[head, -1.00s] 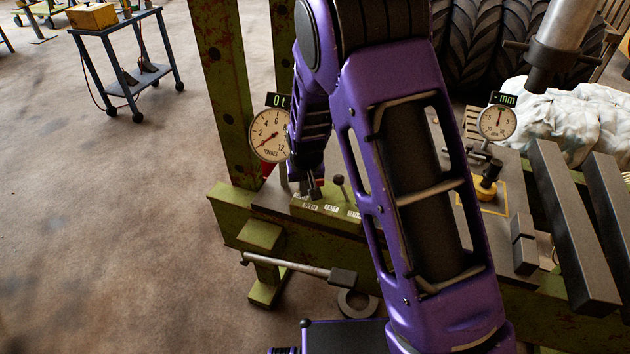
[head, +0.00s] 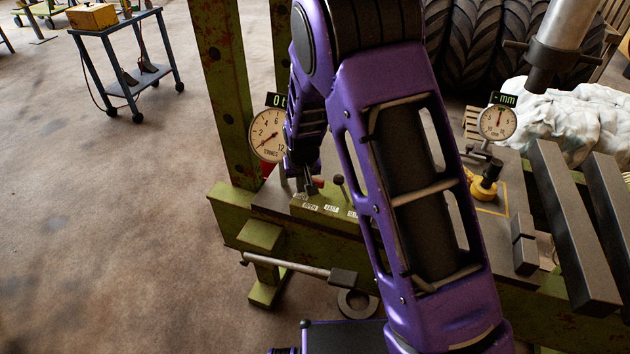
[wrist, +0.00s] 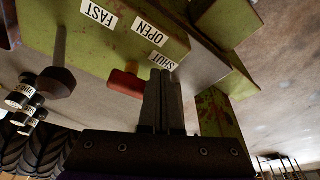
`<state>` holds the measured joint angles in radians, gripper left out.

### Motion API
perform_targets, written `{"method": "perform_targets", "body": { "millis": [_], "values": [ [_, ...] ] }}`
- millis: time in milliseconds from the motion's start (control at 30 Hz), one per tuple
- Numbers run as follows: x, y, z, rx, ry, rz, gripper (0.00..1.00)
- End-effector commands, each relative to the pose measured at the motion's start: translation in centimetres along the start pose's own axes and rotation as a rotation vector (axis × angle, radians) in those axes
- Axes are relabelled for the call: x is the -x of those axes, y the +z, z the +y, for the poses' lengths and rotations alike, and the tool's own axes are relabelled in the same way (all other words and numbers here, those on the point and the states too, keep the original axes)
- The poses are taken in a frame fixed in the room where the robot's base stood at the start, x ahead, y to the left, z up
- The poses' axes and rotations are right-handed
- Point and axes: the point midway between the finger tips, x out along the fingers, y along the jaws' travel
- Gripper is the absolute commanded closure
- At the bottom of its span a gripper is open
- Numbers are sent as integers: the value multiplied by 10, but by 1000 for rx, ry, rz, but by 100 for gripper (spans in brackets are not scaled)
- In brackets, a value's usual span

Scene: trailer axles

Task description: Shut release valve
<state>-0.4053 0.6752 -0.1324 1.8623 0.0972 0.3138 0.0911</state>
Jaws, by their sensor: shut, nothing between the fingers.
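The release valve's red handle (wrist: 128,84) shows in the wrist view by the green valve block (wrist: 75,30), below the OPEN label (wrist: 149,31) and left of the SHUT label (wrist: 163,63). My gripper (wrist: 163,73) is shut and empty, its fingers right beside the handle's right end. I cannot tell whether they touch it. In the head view my gripper (head: 308,188) points down over the left end of the valve block (head: 328,205). A bit of the red handle (head: 318,182) shows just right of the fingers. The rest is hidden.
A dark-knobbed lever (head: 339,181) stands on the block to the right, and also shows in the wrist view (wrist: 57,80). A tonnes gauge (head: 267,135) is close to my wrist on the left. A mm dial gauge (head: 497,122) stands right. Open floor lies left.

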Motion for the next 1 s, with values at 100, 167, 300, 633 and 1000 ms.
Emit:
{"method": "perform_targets", "body": {
  "millis": [100,167,300,633,1000],
  "values": [
    [-1,-2,0,0,0,1,100],
    [0,-1,0,0,0,1,100],
    [1,4,0,0,0,0,100],
    [13,7,0,0,0,1,100],
    [55,-7,0,0,0,2,100]
  ]
}}
